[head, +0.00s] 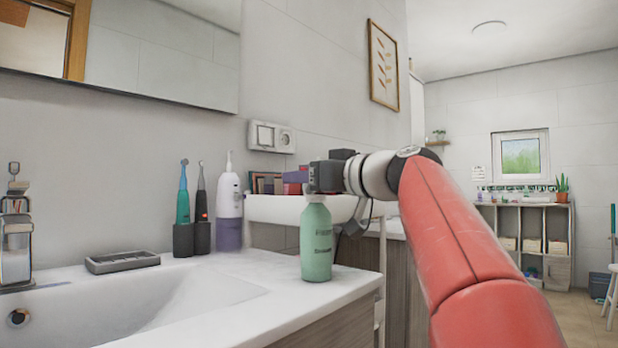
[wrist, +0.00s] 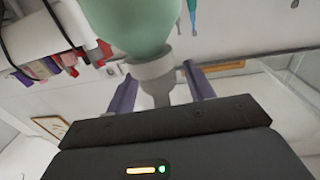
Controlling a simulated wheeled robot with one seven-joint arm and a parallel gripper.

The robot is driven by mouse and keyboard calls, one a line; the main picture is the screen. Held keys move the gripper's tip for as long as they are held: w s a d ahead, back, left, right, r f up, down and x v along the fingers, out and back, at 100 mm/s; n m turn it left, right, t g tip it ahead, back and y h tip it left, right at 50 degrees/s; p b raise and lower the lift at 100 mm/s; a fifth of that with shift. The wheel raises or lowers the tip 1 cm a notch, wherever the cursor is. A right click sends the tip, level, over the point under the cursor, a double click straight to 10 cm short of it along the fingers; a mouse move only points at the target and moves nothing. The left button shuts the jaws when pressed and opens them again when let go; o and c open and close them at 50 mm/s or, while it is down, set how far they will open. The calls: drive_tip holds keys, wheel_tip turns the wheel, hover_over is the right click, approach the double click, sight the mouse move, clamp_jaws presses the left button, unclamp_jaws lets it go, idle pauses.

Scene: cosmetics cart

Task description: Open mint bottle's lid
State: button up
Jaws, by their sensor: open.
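The mint bottle (head: 316,242) stands upright on the counter near its front right corner. Its green body also shows at the top of the wrist view (wrist: 135,22), which is upside down. Its pale grey lid (wrist: 150,68) has a narrower tip pointing toward my gripper's palm. In the head view my gripper (head: 320,185) is at the bottle's top and hides most of the lid. In the wrist view the open jaws (wrist: 160,84) stand on either side of the lid, with a gap visible at each side.
The sink basin (head: 140,308) is to the left, with a grey soap dish (head: 122,262) at its back edge. Two electric toothbrushes (head: 183,210) and a white-and-purple oral irrigator (head: 229,205) stand behind. A white cart (head: 275,209) is behind the bottle.

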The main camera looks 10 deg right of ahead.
drive_tip(key=c, duration=1)
drive_tip(key=p, duration=0.2)
drive_tip(key=r+g+h+p, duration=0.1)
drive_tip(key=p, duration=0.2)
drive_tip(key=shift+w+a, duration=0.1)
drive_tip(key=shift+w, duration=0.1)
drive_tip(key=shift+w+a+f+g+h+p, duration=0.15)
drive_tip(key=shift+w+f+g+h+p, duration=0.3)
drive_tip(key=shift+g+p, duration=0.65)
drive_tip(key=shift+a+f+g+h+p, duration=0.1)
drive_tip(key=shift+f+g+h+p, duration=0.1)
drive_tip(key=shift+g+h+p, duration=0.9)
drive_tip(key=shift+w+a+f+g+h+p, duration=0.25)
drive_tip(key=shift+g+p, duration=0.45)
drive_tip(key=shift+p, duration=0.8)
drive_tip(key=shift+d+f, duration=0.1)
drive_tip(key=o, duration=1)
